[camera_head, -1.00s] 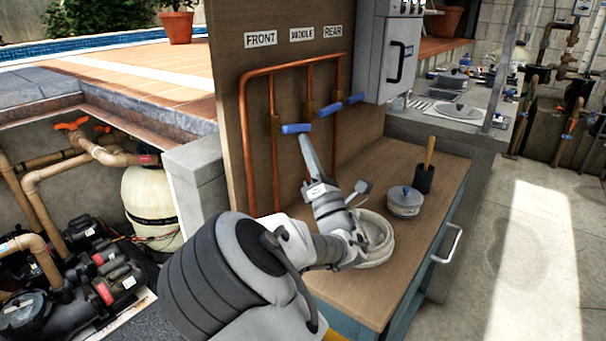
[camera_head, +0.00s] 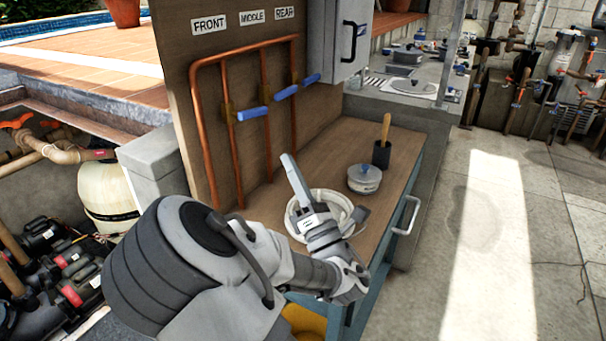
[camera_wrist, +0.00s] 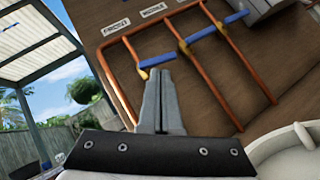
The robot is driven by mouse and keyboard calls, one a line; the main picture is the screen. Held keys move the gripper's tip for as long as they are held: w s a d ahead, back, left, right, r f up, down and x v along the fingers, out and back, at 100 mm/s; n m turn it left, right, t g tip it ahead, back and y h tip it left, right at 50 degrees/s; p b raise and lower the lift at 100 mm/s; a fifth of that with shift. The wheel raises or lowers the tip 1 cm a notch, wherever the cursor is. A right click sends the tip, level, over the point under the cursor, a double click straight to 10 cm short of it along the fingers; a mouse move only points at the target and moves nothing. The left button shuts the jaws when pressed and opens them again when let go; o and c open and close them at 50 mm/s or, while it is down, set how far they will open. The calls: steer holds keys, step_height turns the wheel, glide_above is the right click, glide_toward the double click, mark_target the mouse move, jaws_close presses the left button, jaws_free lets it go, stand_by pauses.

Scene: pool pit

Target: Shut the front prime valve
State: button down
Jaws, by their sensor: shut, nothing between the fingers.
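The front prime valve has a blue lever (camera_head: 253,113) on a brass body (camera_head: 228,112), on the copper pipe under the FRONT label (camera_head: 209,23). Its lever lies crosswise to the vertical pipe. In the wrist view the front lever (camera_wrist: 157,61) appears just beyond my fingertips. My gripper (camera_head: 288,157) is shut and empty, pointing up, below and right of that lever in the head view, with a visible gap. In the wrist view my gripper (camera_wrist: 161,74) shows both fingers together. The middle lever (camera_head: 285,92) and rear lever (camera_head: 311,79) also lie crosswise.
A grey box (camera_head: 338,38) hangs right of the pipes. The floor (camera_head: 480,260) at right is clear.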

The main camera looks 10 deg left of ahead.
steer(key=shift+s+d+b, duration=0.9)
steer(key=shift+s+d, duration=0.55)
steer(key=shift+s, duration=0.25)
